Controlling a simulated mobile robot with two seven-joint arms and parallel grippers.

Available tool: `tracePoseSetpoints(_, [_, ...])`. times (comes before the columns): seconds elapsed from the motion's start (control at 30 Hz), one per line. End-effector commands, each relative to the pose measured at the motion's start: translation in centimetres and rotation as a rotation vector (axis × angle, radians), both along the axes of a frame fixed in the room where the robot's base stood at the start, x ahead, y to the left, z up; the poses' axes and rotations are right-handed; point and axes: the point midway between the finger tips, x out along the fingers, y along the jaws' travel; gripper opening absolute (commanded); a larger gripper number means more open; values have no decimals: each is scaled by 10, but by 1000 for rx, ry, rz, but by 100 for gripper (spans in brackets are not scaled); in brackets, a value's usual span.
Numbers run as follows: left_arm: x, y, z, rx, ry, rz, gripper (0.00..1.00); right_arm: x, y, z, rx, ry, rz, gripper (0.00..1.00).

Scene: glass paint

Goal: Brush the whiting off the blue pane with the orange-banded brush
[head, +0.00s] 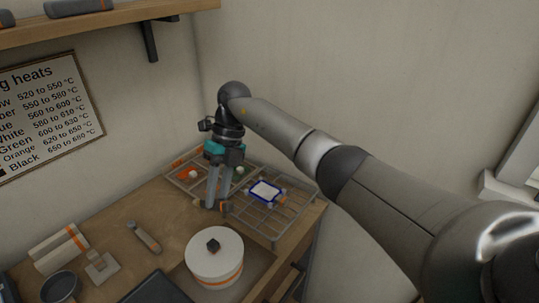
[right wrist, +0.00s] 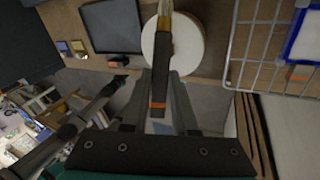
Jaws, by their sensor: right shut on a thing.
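The blue pane (head: 266,190) lies on a wire rack (head: 284,217) at the table's back right, blue at its rim with white whiting over its middle. Its blue edge also shows at the upper right of the right wrist view (right wrist: 291,38). My right gripper (head: 216,205) points down, left of the pane and apart from it. It is shut on the brush (right wrist: 162,62), which has a dark handle with an orange band; its far end runs out of the top of the right wrist view. My left gripper does not clearly show.
Other panes, one orange (head: 186,175), lie on the rack's far part. A white lidded pot (head: 214,262) with a dark knob stands in front of the gripper. A grey-handled tool (head: 144,238), a scraper (head: 102,267) and white rolls (head: 60,248) lie left. A shelf (head: 100,28) hangs above.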

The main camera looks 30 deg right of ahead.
Motion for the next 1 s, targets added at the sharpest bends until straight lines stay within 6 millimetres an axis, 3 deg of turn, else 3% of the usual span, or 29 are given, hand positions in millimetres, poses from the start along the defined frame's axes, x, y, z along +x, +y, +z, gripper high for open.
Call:
tracePoseSetpoints(0.03, [0, 0, 12, 0, 0, 0, 0, 5, -10, 5, 17, 34, -152, 0])
tracePoseSetpoints(0.3, [0, 0, 46, 0, 0, 0, 0, 26, -63, 6, 162, 137, -914, 0])
tracePoseSetpoints(0.5, [0, 0, 66, 0, 0, 0, 0, 30, -104, 2, 293, 146, -1354, 0])
tracePoseSetpoints(0.73, [0, 0, 80, 0, 0, 0, 0, 29, -139, -3, 404, 122, -1668, 0])
tracePoseSetpoints(1.0, [0, 0, 76, 0, 0, 0, 0, 29, -151, -12, 443, 109, -1769, 0])
